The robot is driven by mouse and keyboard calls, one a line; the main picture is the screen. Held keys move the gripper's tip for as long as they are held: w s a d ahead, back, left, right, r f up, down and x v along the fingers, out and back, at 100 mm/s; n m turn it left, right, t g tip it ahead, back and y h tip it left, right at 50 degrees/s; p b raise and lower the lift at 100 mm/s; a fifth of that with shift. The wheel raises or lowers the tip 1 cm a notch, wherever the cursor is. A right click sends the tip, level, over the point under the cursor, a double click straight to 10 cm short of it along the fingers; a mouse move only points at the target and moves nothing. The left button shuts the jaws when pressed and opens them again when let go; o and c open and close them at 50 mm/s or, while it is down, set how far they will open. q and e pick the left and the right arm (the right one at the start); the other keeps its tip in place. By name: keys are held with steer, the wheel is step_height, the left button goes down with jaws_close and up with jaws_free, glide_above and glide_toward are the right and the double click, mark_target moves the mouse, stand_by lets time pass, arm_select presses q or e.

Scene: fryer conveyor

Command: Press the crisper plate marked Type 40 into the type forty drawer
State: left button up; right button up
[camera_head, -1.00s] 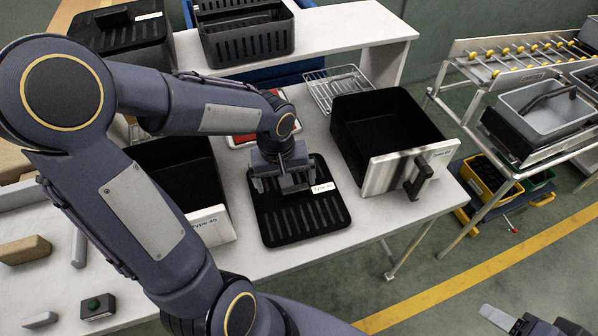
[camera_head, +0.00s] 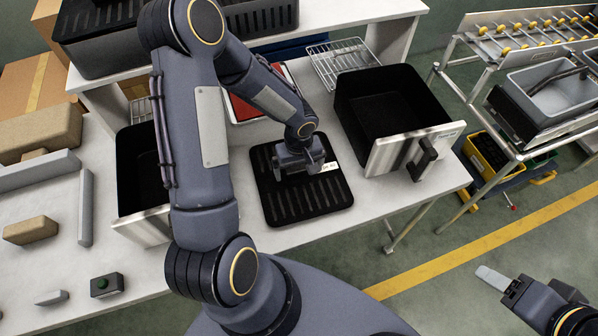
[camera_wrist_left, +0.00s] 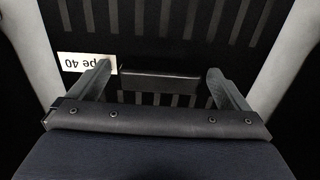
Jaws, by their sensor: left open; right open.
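The black slotted crisper plate (camera_head: 283,209) lies flat on the white table between two black drawers, and its white tag reads "pe 40" upside down in the left wrist view (camera_wrist_left: 86,63). My left gripper (camera_head: 304,170) is open just above the plate. In the left wrist view its fingers (camera_wrist_left: 160,80) stand either side of the plate's raised black grip (camera_wrist_left: 158,86), with gaps visible. The left drawer (camera_head: 141,228), whose front read Type 40 earlier, is partly hidden behind my left arm. My right gripper (camera_head: 503,285) is open and empty over the floor at lower right.
Another black drawer (camera_head: 398,150) with a steel front and handle stands to the plate's right. A red tray (camera_head: 247,108) and wire rack (camera_head: 340,62) lie behind. A roller conveyor (camera_head: 525,45) stands at right.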

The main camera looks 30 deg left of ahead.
arm_select(q)
steer(key=shift+c, duration=0.5)
steer(key=c, duration=1.1)
